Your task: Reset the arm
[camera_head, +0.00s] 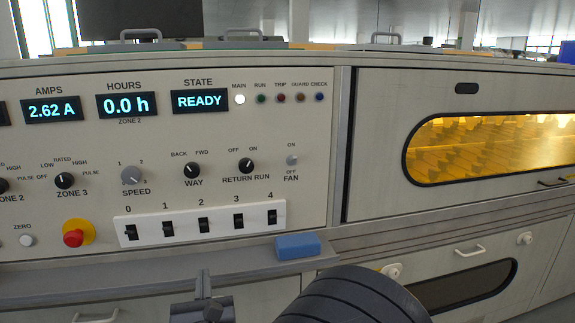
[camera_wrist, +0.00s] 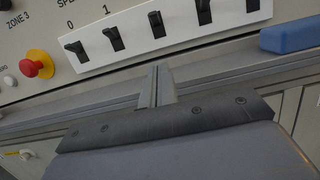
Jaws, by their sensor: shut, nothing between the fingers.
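My gripper (camera_head: 204,284) is at the bottom of the head view, in front of the grey ledge below the switch row. In the wrist view its fingers (camera_wrist: 157,86) are together and empty, pointing toward the panel. The white strip of switches numbered 0 to 4 (camera_head: 203,223) is above the gripper and apart from it. It also shows in the wrist view (camera_wrist: 137,46). The control panel (camera_head: 120,145) reads 2.62 A, 0.0 h and READY, and the MAIN lamp (camera_head: 240,99) is lit white.
A blue block (camera_head: 298,247) sits on the ledge, right of my gripper. A red stop button on yellow (camera_head: 75,233) juts out at the left. A glowing amber window (camera_head: 490,147) is in the door at right. Drawer handles (camera_head: 469,252) stick out lower right.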

